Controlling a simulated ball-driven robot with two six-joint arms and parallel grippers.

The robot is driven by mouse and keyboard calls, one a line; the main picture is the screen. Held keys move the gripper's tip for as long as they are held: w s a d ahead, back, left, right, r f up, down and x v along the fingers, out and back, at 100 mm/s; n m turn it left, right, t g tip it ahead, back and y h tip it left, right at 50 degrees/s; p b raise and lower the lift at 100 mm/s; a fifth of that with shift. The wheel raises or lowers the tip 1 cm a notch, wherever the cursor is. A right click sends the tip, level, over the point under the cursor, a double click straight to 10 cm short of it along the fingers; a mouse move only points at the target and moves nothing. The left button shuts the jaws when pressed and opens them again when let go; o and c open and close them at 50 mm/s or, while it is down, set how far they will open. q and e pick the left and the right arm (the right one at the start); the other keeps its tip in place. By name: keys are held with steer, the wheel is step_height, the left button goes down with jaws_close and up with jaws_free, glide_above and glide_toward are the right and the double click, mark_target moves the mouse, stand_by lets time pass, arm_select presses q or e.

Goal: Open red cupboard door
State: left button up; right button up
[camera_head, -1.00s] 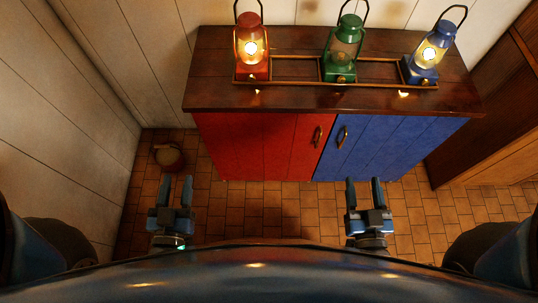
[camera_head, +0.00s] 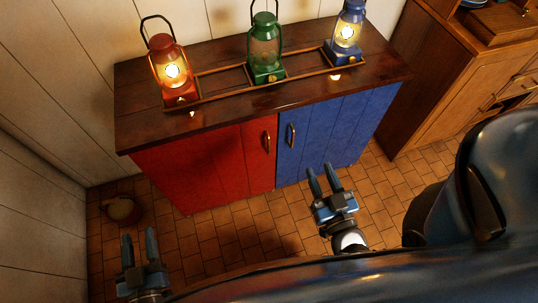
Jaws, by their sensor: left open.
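The red cupboard door (camera_head: 205,165) is on the left front of a dark wooden cabinet and looks shut. Its brass handle (camera_head: 267,141) is near its right edge, beside the blue door (camera_head: 335,130). My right gripper (camera_head: 323,170) is open and empty, in front of the blue door's lower part, to the right of and below the red door's handle in the picture. My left gripper (camera_head: 138,237) is open and empty over the floor, left of and below the red door. Neither gripper touches a handle.
A lit red lantern (camera_head: 170,72), an unlit green lantern (camera_head: 265,48) and a lit blue lantern (camera_head: 347,32) stand on the cabinet top (camera_head: 130,120). A small round pot (camera_head: 122,210) is on the floor at left. A wooden sideboard (camera_head: 440,95) stands at right. Tiled floor before the cabinet is clear.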

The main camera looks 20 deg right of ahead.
steer(key=w+d+f+m+h+b, duration=0.1)
steer(key=w+d+f+b, duration=0.1)
steer(key=w+f+b, duration=0.35)
steer(key=w+d+f+m+h+b, duration=0.1)
steer(key=w+f+m+b, duration=0.1)
steer(key=f+b, duration=0.6)
steer(key=w+d+f+m+b, duration=0.1)
steer(key=w+d+f+b, duration=0.15)
steer(key=f+b, duration=0.45)
steer(key=n+y+b, duration=0.4)
steer(key=n+y, duration=0.2)
steer(key=n, duration=0.1)
glide_toward(269, 145)
steer(key=shift+g, duration=0.4)
steer(key=w+p, duration=0.1)
steer(key=w, duration=0.1)
steer(key=w+p, duration=0.1)
steer(key=w, duration=0.1)
steer(key=w+a+p, duration=0.1)
steer(key=w, duration=0.1)
steer(key=shift+r, duration=0.35)
steer(key=shift+w+a+f, duration=0.1)
steer(key=shift+w+a, duration=0.05)
steer(key=shift+w, duration=0.9)
jaws_close()
